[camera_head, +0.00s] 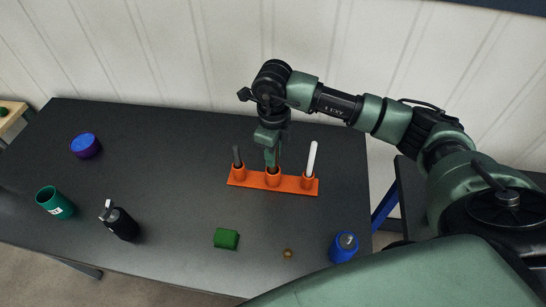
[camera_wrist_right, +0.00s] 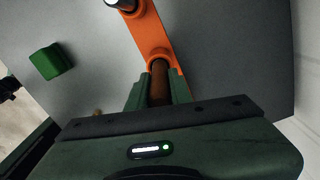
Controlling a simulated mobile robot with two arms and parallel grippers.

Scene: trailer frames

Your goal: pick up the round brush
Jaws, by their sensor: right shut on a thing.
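An orange rack (camera_head: 254,180) with three round holders stands on the dark table. A dark grey rod (camera_head: 237,156) stands in its left holder and a white rod (camera_head: 311,158) in its right holder. My right gripper (camera_head: 272,164) points down at the middle holder. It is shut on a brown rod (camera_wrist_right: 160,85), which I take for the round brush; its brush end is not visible. The rod's lower part is in or just above the middle holder (camera_wrist_right: 160,62); I cannot tell which. My left gripper is not in view.
On the dark table (camera_head: 160,190) are a purple-blue round container (camera_head: 86,146), a green cup (camera_head: 56,203), a black bottle (camera_head: 121,223), a green block (camera_head: 226,239), a small brown ball (camera_head: 288,253) and a blue container (camera_head: 343,247). A panelled wall is close behind.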

